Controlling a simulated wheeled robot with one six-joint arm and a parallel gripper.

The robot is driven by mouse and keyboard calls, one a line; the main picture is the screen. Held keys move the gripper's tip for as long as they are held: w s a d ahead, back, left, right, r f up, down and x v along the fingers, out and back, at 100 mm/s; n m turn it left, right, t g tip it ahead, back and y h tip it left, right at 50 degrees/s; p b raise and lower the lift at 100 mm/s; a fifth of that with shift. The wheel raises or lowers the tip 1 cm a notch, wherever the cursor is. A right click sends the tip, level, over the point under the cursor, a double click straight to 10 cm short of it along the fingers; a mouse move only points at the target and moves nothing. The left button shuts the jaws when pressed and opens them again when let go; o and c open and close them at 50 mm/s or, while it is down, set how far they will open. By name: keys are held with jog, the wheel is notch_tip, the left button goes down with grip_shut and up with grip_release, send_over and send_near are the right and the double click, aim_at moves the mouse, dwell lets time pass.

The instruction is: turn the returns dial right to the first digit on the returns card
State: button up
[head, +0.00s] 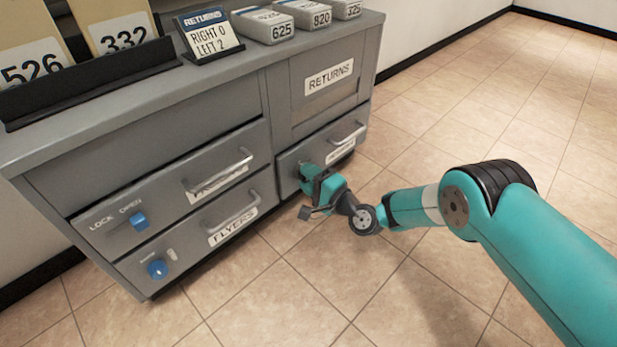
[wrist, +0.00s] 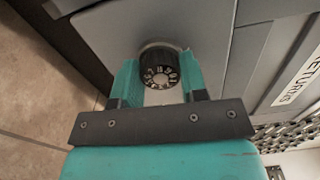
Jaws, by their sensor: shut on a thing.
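The returns card (head: 209,33) stands on the cabinet top in the head view and reads "RIGHT 0, LEFT 2". In the wrist view the returns dial (wrist: 159,68) is a round black knob with white digits around its face. My gripper (wrist: 158,80) has its teal fingers on either side of the dial and is shut on it. In the head view my gripper (head: 312,178) is at the lower right drawer front and hides the dial. The digits are too small to tell which one is at the mark.
The grey cabinet (head: 190,95) has a panel labelled RETURNS (head: 328,77) above the dial's drawer. A drawer handle (head: 347,136) sticks out right of my gripper. A FLYERS drawer (head: 205,225) is at left. Tiled floor (head: 480,120) is clear at right.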

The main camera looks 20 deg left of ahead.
jog(key=shift+w+d+m, duration=0.1)
jog(key=shift+m, duration=0.2)
jog(key=o, duration=0.9)
jog(key=p+v, duration=1.7)
jog(key=shift+d, duration=0.15)
